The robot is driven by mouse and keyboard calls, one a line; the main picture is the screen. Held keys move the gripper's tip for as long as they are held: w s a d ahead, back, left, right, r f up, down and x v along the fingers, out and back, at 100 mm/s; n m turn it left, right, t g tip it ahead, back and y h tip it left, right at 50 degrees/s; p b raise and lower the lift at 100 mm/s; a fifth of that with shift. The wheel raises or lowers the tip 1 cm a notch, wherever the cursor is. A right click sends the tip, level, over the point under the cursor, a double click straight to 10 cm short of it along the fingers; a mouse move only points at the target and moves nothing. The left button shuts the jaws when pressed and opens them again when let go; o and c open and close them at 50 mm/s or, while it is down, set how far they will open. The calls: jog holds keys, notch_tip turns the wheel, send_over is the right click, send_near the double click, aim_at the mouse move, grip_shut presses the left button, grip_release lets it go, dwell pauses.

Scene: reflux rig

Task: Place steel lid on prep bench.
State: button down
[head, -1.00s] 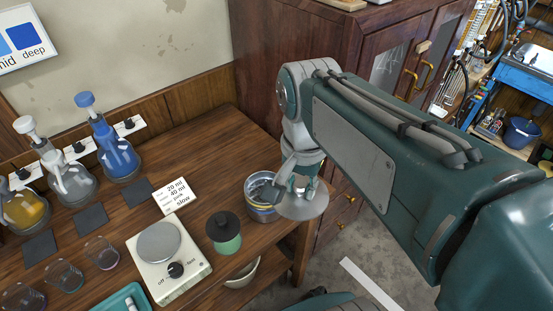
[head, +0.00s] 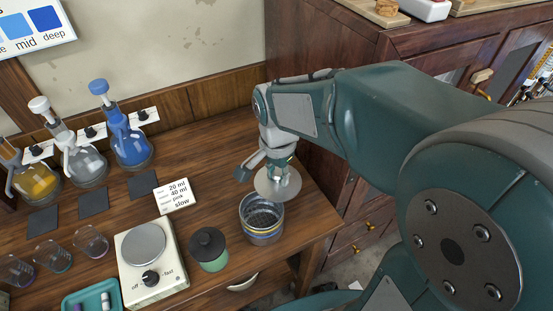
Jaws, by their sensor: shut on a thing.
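My gripper (head: 277,166) is shut on the steel lid (head: 278,186), a round grey disc. It holds the lid above the right part of the wooden prep bench (head: 228,148), behind the steel pot. The pot (head: 262,219) stands open near the bench's right front edge, with a dark mesh or basket visible inside. The lid looks slightly tilted and appears clear of the pot. The fingertips are partly hidden by the wrist and the lid.
A green jar with a black lid (head: 208,247) and a stirrer plate (head: 150,262) stand left of the pot. A white card (head: 175,196), dark mats, beakers and several wash bottles (head: 128,140) fill the left. Bare wood lies behind the pot. A cabinet (head: 316,67) rises behind.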

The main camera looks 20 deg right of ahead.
jog(key=w+d+f, duration=0.1)
jog(key=w+f, duration=0.1)
jog(key=w, duration=0.1)
jog(key=w+d+f, duration=0.1)
jog(key=w+f, duration=0.2)
jog(key=w+d+f, duration=0.2)
jog(key=w, duration=0.1)
jog(key=shift+w+f, duration=0.3)
jog(key=shift+w, duration=0.1)
jog(key=shift+w+a+f, duration=0.2)
jog(key=shift+w+f, duration=0.15)
jog(key=shift+f, duration=0.15)
jog(key=f, duration=0.2)
jog(key=shift+d+f, duration=0.45)
jog(key=shift+d, duration=0.1)
jog(key=shift+a, duration=0.1)
jog(key=shift+c, duration=2.1)
grip_release()
jog(key=shift+a+f, duration=0.1)
jog(key=shift+a, duration=0.2)
